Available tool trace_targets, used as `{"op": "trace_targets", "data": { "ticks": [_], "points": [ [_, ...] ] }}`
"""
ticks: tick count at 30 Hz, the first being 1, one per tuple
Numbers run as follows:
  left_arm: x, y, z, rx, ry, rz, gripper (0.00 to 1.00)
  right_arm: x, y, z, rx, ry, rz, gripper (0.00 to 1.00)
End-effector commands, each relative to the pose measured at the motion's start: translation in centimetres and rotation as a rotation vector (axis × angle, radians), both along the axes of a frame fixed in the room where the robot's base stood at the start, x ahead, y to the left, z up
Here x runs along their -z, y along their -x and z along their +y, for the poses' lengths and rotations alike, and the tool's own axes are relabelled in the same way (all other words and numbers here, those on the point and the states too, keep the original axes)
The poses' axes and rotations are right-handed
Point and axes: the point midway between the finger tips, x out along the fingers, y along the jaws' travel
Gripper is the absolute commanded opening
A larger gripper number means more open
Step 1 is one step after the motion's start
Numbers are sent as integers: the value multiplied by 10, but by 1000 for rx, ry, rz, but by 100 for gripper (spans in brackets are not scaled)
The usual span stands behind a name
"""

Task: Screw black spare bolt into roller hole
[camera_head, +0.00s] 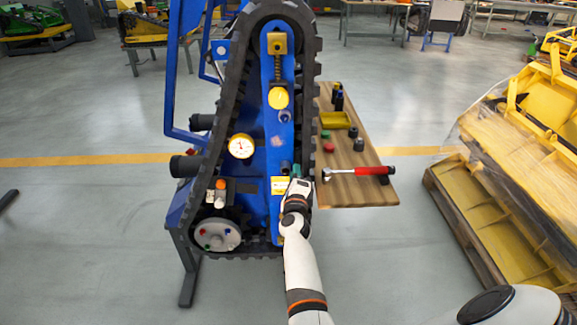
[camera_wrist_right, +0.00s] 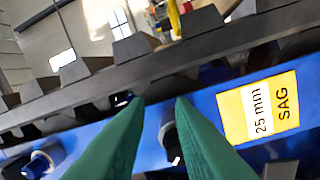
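The tracked carrier stands upright, its blue frame (camera_head: 277,130) ringed by a black track (camera_head: 313,100). My right gripper (camera_head: 296,172) is at the lower right of the frame, near a yellow label. In the right wrist view, its green fingers (camera_wrist_right: 160,100) are apart. A dark cylindrical end (camera_wrist_right: 170,132) on the blue frame shows between them, with a gap to the left finger; I cannot tell whether it is a bolt or a roller. A blue-ringed roller end (camera_wrist_right: 45,160) is at lower left. Small black parts (camera_head: 338,100) are on the table; I cannot tell which is the spare bolt.
A yellow machine (camera_head: 530,120) on a pallet is far right. Floor between is clear.

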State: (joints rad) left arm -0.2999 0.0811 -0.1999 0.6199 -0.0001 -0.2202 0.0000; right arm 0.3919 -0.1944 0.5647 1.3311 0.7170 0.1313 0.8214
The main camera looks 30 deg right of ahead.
Motion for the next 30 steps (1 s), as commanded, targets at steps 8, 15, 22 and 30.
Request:
{"op": "trace_targets", "data": {
  "ticks": [8, 15, 22, 30],
  "points": [
    [-27, -1, -5, -1, 6, -2, 42, 30, 0, 48, -58, 258, 259, 31],
    [-57, 0, -1, 0, 0, 0, 42, 30, 0, 47, -34, 744, 561, 31],
    [-64, 0, 3, 1, -3, 0, 42, 29, -1, 46, -17, 926, 670, 31],
    [-80, 0, -3, -1, 3, 1, 42, 28, -1, 44, 12, 1410, 969, 31]
  ]
}}
